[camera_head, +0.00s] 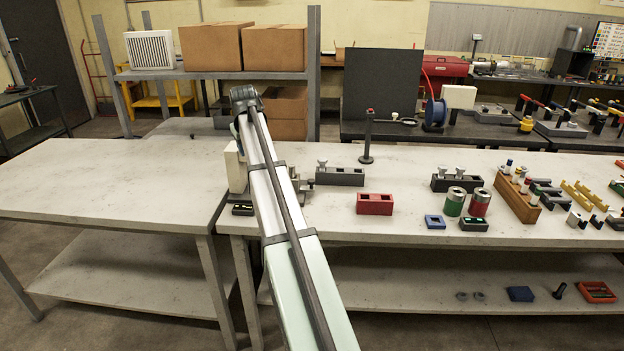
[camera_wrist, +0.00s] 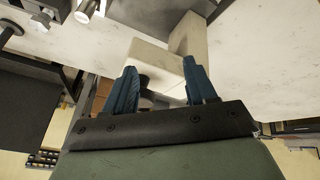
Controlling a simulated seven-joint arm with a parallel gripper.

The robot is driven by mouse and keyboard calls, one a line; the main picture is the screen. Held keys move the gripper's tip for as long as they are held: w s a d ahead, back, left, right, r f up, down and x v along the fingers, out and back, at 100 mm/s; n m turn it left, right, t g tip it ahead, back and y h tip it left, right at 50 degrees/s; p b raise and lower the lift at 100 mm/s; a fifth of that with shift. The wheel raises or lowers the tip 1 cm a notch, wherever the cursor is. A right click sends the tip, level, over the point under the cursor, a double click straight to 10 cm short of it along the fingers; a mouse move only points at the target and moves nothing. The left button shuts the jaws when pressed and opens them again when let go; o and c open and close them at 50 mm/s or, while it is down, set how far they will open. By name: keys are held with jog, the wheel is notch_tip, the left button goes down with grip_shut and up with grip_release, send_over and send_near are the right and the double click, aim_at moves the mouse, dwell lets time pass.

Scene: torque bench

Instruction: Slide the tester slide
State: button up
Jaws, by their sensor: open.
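A cream block-shaped unit (camera_head: 236,168), likely the tester, stands upright at the left end of the main bench, partly hidden by my arm. In the wrist view a cream block (camera_wrist: 150,55) lies beyond my fingertips, with a dark round part (camera_wrist: 144,84) seen between the fingers. I cannot tell for sure which part is the slide. My gripper (camera_wrist: 160,75) is open, its two blue fingers spread wide with nothing visibly clamped. I cannot tell whether a finger touches the block. In the head view my own arm hides the gripper.
A dark grey fixture (camera_head: 340,177) and a red block (camera_head: 375,204) sit right of my arm. A black post (camera_head: 368,140) stands behind them. Green (camera_head: 454,203) and red (camera_head: 480,203) cylinders are further right. The left table (camera_head: 110,175) is bare.

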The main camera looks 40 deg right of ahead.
aim_at(311, 180)
jog(key=s+d+f+m+y, duration=0.1)
jog(key=s+d+f+m, duration=0.2)
jog(key=s+d, duration=1.2)
jog(key=x, duration=0.5)
jog(key=d+x, duration=0.1)
jog(key=x, duration=0.4)
jog(key=w+x, duration=0.1)
jog(key=x, duration=0.3)
jog(key=shift+w+d, duration=0.25)
jog(key=shift+d, duration=0.15)
jog(key=shift+g, duration=0.3)
grip_shut()
